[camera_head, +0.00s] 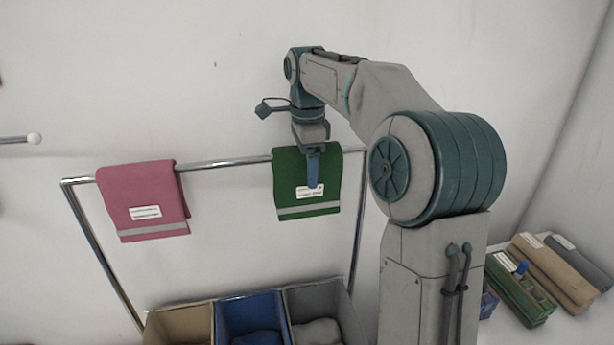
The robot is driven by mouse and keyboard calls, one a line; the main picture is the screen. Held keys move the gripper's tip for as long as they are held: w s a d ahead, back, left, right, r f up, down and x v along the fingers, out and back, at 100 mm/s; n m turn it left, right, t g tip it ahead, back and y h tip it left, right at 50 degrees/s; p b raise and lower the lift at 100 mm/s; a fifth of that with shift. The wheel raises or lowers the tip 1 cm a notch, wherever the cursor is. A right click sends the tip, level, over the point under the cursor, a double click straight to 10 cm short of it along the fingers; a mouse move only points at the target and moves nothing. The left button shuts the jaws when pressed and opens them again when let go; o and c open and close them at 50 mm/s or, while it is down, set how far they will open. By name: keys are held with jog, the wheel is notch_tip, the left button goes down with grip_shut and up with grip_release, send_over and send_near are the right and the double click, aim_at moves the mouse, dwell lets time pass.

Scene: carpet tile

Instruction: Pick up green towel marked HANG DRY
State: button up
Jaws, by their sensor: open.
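A green towel (290,200) with a grey stripe near its lower edge hangs over the chrome rail (225,163), right of centre. It bears a white label (311,190) whose print is too small to read. My gripper (313,182) points down in front of the green towel, its fingers overlapping the towel and the top of the label in this view. It is open; whether it touches the cloth cannot be told. My arm reaches in from the right and hides part of the rail.
A pink towel (143,190) with a white label hangs on the rail at left. Below stand a tan bin (180,312), a blue bin (250,298) and a grey bin (316,287); cloth shows in the latter two. Folded labelled items (552,270) lie at lower right.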

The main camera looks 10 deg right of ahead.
jog(key=shift+f, duration=0.4)
jog(key=c, duration=1.2)
